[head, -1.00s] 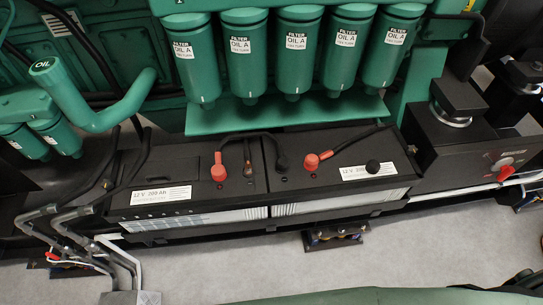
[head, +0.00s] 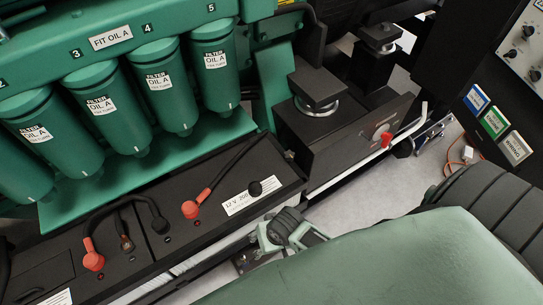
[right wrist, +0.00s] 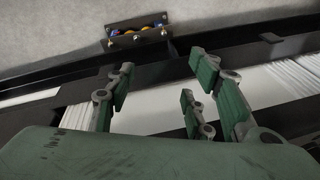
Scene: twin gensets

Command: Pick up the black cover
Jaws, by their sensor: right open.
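A round black cover (head: 255,188) sits on the right battery (head: 225,165), beside the white 12 V label. Another black cap (head: 160,225) sits at the end of a black cable further left. My right gripper (head: 288,232) is just in front of the right battery's front edge, below and right of the round cover and apart from it. In the right wrist view its fingers (right wrist: 165,95) are spread open and empty over the battery's pale side. The round cover is not seen in that view. My left gripper is out of view.
Red terminal caps (head: 191,209) and cables stand on the batteries. Green oil filters (head: 112,105) hang above them. A black box with a red switch (head: 386,140) stands to the right.

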